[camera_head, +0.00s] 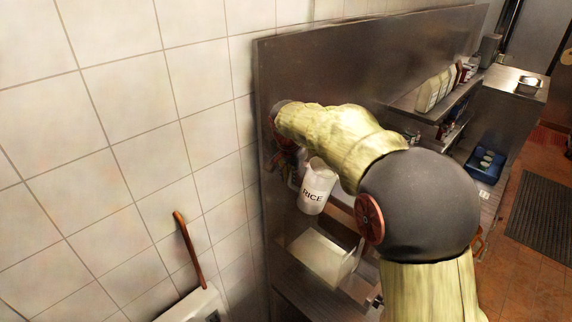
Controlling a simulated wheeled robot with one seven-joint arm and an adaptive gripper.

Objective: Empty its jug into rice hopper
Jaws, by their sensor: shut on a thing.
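A white jug (316,191) labelled RICE hangs under my wrist, tilted a little, its mouth toward the top. My gripper (291,160) is at the jug's upper left, mostly hidden behind my own arm; it is shut on the jug, though the fingertips are hard to make out. Below the jug is an open pale box-shaped container (322,254), which looks like the rice hopper. The jug is above it and apart from it. The inside of the jug and any contents cannot be seen.
A steel panel (330,62) stands behind my arm. A shelf with several cream bottles (432,90) is at the right, with a blue tray (484,163) beyond. A white bin with a brown handle (187,250) is at the lower left, by the tiled wall.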

